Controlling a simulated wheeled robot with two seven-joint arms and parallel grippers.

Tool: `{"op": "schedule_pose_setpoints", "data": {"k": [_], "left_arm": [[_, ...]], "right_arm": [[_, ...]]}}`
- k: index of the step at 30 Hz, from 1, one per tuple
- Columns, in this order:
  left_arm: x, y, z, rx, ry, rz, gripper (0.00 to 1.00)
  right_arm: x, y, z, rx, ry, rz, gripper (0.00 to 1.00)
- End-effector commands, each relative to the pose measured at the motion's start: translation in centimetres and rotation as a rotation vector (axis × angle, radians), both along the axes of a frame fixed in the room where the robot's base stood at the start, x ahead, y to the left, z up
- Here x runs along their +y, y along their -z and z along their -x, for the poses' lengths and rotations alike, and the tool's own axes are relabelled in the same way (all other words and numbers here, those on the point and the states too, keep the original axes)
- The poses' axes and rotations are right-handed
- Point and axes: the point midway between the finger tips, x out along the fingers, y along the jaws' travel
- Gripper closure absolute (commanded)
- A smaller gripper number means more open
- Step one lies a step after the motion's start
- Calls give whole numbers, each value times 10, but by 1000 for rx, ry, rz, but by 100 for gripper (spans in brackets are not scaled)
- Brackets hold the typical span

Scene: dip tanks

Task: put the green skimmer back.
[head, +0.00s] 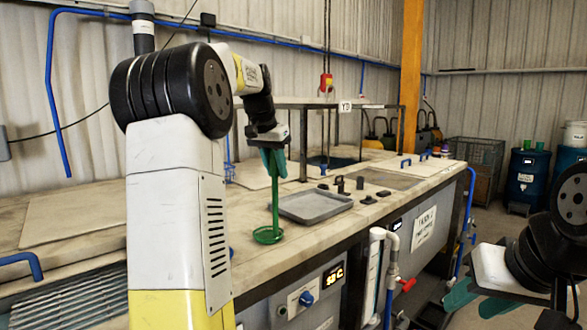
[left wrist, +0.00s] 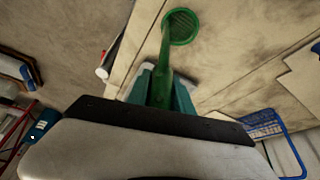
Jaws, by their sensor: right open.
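The green skimmer (head: 268,236) hangs with its handle upright and its round perforated head at the bottom, left of the grey tray, over the bench top. I cannot tell whether its head touches the bench. My left gripper (head: 272,158) is shut on the upper end of the handle. In the left wrist view the teal fingers of my left gripper (left wrist: 160,88) stand on both sides of the handle, and the skimmer head (left wrist: 181,27) shows beyond them. My right gripper (head: 478,299) is open and empty at the lower right, in front of the bench.
A metal frame (head: 345,103) stands over the bench at the back. A blue wire basket (left wrist: 265,124) shows in the left wrist view. Blue drums (head: 525,178) stand at the right.

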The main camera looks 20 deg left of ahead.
Motion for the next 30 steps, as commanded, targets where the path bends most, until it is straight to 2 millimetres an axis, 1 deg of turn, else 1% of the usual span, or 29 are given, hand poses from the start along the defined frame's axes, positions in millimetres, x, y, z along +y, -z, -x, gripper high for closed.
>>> {"op": "schedule_pose_setpoints", "data": {"k": [1,3,11,14,17,20,27,30], "left_arm": [[0,0,0,0,0,0,62],[0,0,0,0,0,0,52],[0,0,0,1,0,0,52],[0,-4,0,0,0,0,52],[1,-15,4,-3,0,0,52],[3,-32,11,-3,0,0,52],[7,-80,31,-4,-1,-1,52],[9,-95,37,-2,0,0,52]], "right_arm": [[0,0,0,0,0,0,59],[0,0,0,0,0,0,59],[0,0,0,0,0,0,59],[0,0,0,0,0,0,59],[0,0,0,0,0,0,59],[0,0,0,0,0,0,59],[0,0,0,0,0,0,59],[0,0,0,0,0,0,59]]}}
